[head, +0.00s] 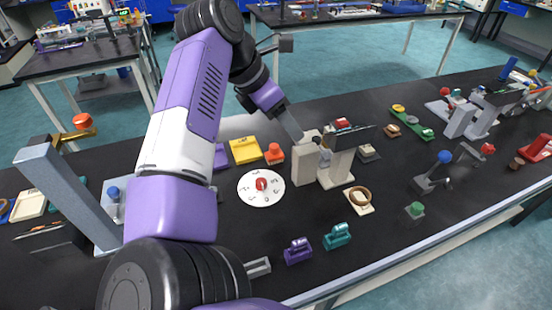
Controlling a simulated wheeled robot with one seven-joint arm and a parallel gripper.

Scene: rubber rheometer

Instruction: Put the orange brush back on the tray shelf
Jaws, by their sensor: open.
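An orange block-shaped piece with a raised top (274,154) stands on the black bench beside a yellow tray. It may be the orange brush, but I cannot make out bristles. A thin orange strip (38,231) also shows near the left edge, too small to identify. A dark flat plate (350,130) with a small red piece on it sits on a beige stand (305,165); I cannot tell if this is the tray shelf. My gripper (292,127) is open, points down to the right, and is just above and left of the beige stand. Its fingertips are hard to separate.
A white dial plate with a red knob (262,188) lies in front of the orange block. A purple piece (298,250) and a teal piece (337,236) stand near the front edge. A grey post (65,195) rises at left.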

